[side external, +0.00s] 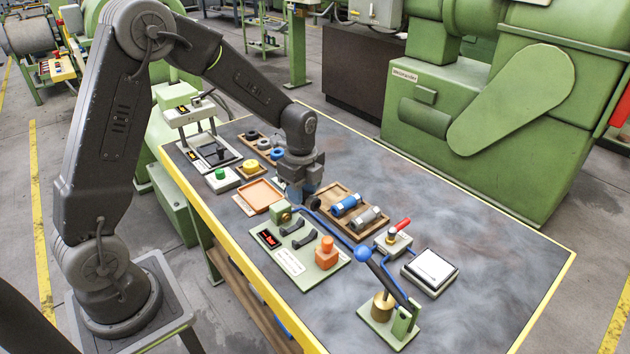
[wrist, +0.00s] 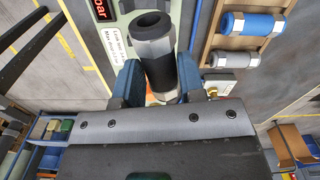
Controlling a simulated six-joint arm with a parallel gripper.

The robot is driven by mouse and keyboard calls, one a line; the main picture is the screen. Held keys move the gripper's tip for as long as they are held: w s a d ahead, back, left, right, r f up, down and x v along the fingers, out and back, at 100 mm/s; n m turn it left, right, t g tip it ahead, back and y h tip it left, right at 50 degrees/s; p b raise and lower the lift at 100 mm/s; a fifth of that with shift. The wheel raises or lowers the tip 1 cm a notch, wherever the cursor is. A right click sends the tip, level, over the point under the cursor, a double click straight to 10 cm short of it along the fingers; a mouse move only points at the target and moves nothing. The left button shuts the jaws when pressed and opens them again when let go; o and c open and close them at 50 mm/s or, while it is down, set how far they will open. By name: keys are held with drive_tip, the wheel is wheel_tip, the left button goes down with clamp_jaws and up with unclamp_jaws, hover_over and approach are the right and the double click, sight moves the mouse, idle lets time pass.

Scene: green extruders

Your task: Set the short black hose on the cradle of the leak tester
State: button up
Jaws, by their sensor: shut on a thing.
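The short black hose (wrist: 156,65), dark with a paler grey collar and an open end, sits between the two blue fingers of my gripper (wrist: 158,78) in the wrist view. My gripper (side external: 297,192) is shut on it; in the side view the hose is mostly hidden by the fingers. The leak tester (side external: 318,268) is a pale green plate with a red display, a green block and an orange knob. Its cradle (side external: 298,235) is a pair of black supports. My gripper is above and behind the tester, near its green block. The hose appears apart from the cradle.
A wooden tray (side external: 328,192) with a blue hose (side external: 345,205) and a grey hose (side external: 367,218) lies just right of my gripper. An orange tray (side external: 260,195) lies left. The table's far right is clear.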

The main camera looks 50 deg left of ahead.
drive_tip(key=shift+m, duration=0.9)
drive_tip(key=shift+s+d+f, duration=0.1)
drive_tip(key=shift+s+f, duration=0.25)
drive_tip(key=shift+f, duration=1.05)
drive_tip(key=shift+s+d+f, duration=0.1)
drive_tip(key=shift+s+f, duration=0.2)
drive_tip(key=shift+f, duration=1.15)
drive_tip(key=shift+s+d+f, duration=0.1)
drive_tip(key=shift+s+f, duration=0.25)
drive_tip(key=shift+f, duration=1.05)
drive_tip(key=o, duration=0.9)
drive_tip(key=shift+c, duration=0.2)
drive_tip(key=shift+r, duration=0.1)
wheel_tip(320, 180, up, 13)
drive_tip(key=s+d+r+n+t, duration=0.2)
drive_tip(key=s+r+n, duration=0.4)
drive_tip(key=s+n, duration=0.3)
drive_tip(key=s+d+r+n+t, duration=0.3)
drive_tip(key=s+d+r+n, duration=0.2)
drive_tip(key=s+r+n, duration=0.2)
drive_tip(key=s+n, duration=0.2)
drive_tip(key=shift+s+r+t, duration=0.2)
drive_tip(key=shift+s+t, duration=0.1)
drive_tip(key=shift+s, duration=0.05)
